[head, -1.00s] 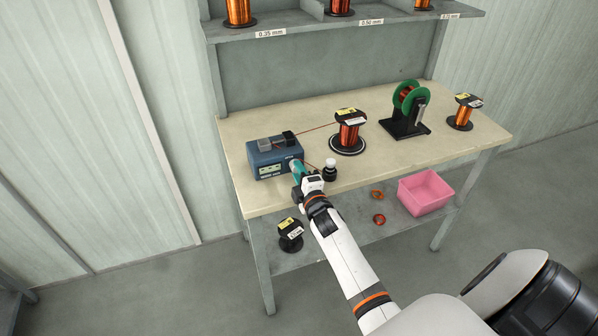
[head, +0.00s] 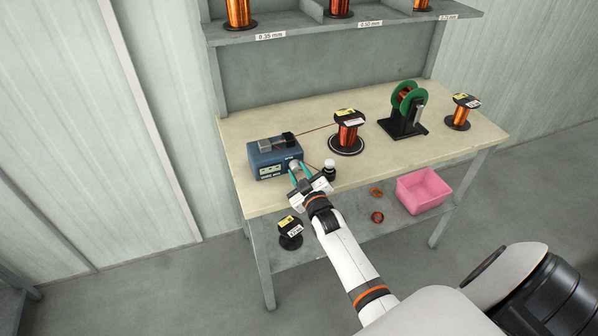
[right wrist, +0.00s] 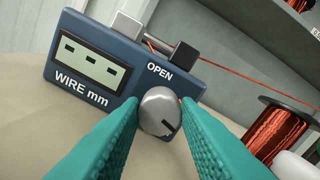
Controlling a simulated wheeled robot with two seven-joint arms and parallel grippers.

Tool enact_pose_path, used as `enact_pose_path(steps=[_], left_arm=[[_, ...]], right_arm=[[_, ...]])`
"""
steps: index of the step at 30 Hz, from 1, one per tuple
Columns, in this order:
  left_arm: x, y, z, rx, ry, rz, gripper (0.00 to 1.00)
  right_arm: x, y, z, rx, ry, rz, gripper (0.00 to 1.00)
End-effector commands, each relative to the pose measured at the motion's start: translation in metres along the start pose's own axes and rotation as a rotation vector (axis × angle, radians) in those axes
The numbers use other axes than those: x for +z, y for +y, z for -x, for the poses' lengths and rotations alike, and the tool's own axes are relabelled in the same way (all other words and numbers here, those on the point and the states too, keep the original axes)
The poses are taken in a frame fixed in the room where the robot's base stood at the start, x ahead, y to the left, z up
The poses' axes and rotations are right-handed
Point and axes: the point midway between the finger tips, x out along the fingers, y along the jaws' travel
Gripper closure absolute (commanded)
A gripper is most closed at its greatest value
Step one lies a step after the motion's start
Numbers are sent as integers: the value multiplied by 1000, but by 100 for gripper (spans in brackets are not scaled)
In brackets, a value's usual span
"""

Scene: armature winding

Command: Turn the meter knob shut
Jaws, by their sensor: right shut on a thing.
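The blue meter (head: 274,160) stands at the left front of the bench. In the right wrist view its face (right wrist: 92,65) reads "WIRE mm", with a display showing dashes. Its round silver knob (right wrist: 159,111) sits below the word "OPEN", and a dark mark on it points to the lower right. My right gripper (head: 298,176) reaches the knob from the front. Its teal fingers (right wrist: 158,122) are shut on the knob, one on each side. A grey jaw (right wrist: 128,28) and a black jaw (right wrist: 184,54) stand on the meter's top. My left gripper is not in view.
A copper spool (head: 348,133) stands right of the meter, with wire running to the meter's top. A small black-and-white bottle (head: 329,170) stands close beside my right gripper. A green winder (head: 407,103) and another spool (head: 460,112) are farther right. A pink bin (head: 424,190) is on the lower shelf.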

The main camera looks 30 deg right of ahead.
Motion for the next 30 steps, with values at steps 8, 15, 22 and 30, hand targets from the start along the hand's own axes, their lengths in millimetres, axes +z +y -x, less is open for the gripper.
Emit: enact_pose_path(steps=[8, 15, 22, 30], left_arm=[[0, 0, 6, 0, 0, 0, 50], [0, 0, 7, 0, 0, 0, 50], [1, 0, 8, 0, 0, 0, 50], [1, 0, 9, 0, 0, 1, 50]], right_arm=[[-1, 0, 0, 2, -2, -257, 94], [-1, 0, 0, 3, -6, -439, 94], [-2, 0, 0, 2, -8, -551, 94], [-2, 0, 1, 2, -9, -607, 94]])
